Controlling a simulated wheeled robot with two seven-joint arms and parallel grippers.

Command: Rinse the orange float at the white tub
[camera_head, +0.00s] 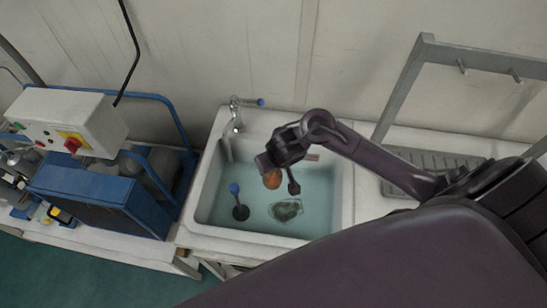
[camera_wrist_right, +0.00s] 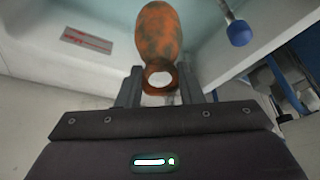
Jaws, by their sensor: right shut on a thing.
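The orange float (camera_head: 272,180) is in my right gripper (camera_head: 279,180), over the inside of the white tub (camera_head: 208,186). In the right wrist view the float (camera_wrist_right: 160,32) is orange with dark grimy patches, and its ring end sits between the two fingers of the right gripper (camera_wrist_right: 160,88). The tub holds clear bluish water. I cannot tell whether the float touches the water. My left gripper is not in view.
A tap (camera_head: 235,115) with a blue lever stands at the tub's back left. A ribbed drainboard (camera_head: 425,165) lies right; blue machinery (camera_head: 95,190) stands left.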

